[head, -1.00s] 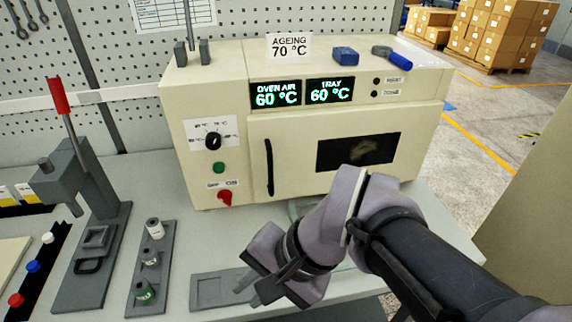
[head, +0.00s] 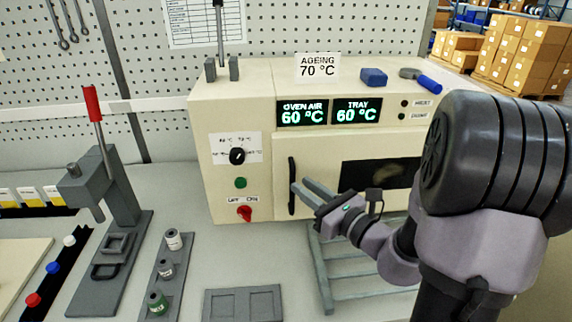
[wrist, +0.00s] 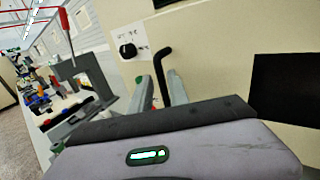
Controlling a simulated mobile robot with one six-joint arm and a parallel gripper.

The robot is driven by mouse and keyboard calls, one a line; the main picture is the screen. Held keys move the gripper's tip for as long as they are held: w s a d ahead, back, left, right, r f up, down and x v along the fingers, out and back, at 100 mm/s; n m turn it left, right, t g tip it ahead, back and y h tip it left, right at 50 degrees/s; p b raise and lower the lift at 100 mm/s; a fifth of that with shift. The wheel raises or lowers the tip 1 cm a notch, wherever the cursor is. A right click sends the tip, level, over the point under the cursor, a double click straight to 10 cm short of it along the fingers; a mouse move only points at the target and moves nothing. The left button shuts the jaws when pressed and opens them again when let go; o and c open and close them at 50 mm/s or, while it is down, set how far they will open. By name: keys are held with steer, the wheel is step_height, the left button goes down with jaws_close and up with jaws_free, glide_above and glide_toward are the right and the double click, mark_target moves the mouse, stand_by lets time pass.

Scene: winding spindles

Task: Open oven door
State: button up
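The cream oven (head: 235,110) stands on the bench, and its front door (head: 315,150) is shut. The door has a dark window (head: 375,174) and a black upright handle (head: 291,206) at its left edge. My gripper (head: 299,185) is at the handle's mid-height, its two grey fingers apart and pointing at it. In the wrist view the handle (wrist: 161,78) shows between the two spread fingers (wrist: 158,88). I cannot tell whether either finger touches it. My arm hides the right part of the door.
A wire rack (head: 345,285) lies on the bench before the oven, below my gripper. A grey tray (head: 243,306), a spool holder (head: 166,255) and a red-handled press (head: 115,190) stand to the left. The oven's displays read 60 °C.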

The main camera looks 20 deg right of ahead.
steer(key=x, duration=0.5)
steer(key=shift+f, duration=0.1)
jaws_close()
stand_by(1.2)
